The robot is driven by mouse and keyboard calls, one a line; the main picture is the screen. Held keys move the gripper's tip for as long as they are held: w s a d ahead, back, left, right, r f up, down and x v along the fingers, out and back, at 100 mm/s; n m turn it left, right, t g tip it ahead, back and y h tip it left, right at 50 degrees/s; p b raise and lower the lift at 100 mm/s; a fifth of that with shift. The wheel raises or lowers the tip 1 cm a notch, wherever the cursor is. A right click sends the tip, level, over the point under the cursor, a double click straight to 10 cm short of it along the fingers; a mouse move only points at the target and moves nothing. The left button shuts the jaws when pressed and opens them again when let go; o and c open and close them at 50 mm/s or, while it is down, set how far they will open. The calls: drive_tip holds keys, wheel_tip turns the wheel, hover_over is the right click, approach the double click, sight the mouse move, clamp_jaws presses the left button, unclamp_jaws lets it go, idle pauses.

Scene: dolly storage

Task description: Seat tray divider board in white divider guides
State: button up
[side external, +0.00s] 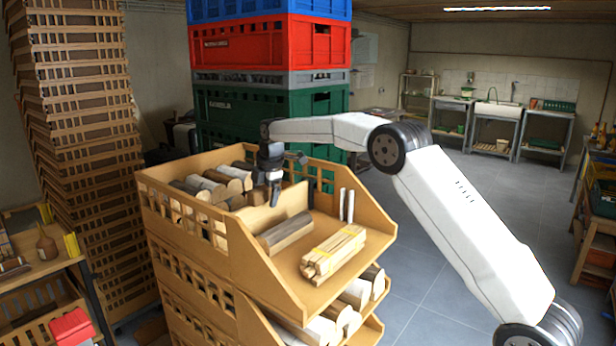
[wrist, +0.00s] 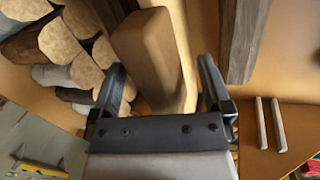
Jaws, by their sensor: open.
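The tan divider board (side external: 290,207) stands in the wooden tray (side external: 262,270), between the log pile and the front area. In the wrist view the board (wrist: 150,55) lies between the fingers, its edge towards the camera. My gripper (side external: 273,198) points down over the board. In the wrist view my gripper (wrist: 160,72) is open, with one finger on each side of the board; contact cannot be told. Two upright white divider guides (side external: 346,205) stand at the tray's right side, apart from the board. These guides (wrist: 270,124) show at the right in the wrist view.
Cut logs (side external: 205,187) fill the tray's back left. A grey split log (side external: 284,234) and a tied stick bundle (side external: 333,252) lie in front of the board. Stacked crates (side external: 243,45) rise behind the tray. The tray floor near the guides looks clear.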

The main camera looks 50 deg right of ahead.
drive_tip(key=shift+w+f, duration=0.15)
drive_tip(key=shift+f, duration=0.4)
clamp_jaws()
drive_tip(key=c, duration=0.7)
unclamp_jaws()
drive_tip(key=shift+c, duration=0.2)
clamp_jaws()
drive_tip(key=shift+r, duration=0.1)
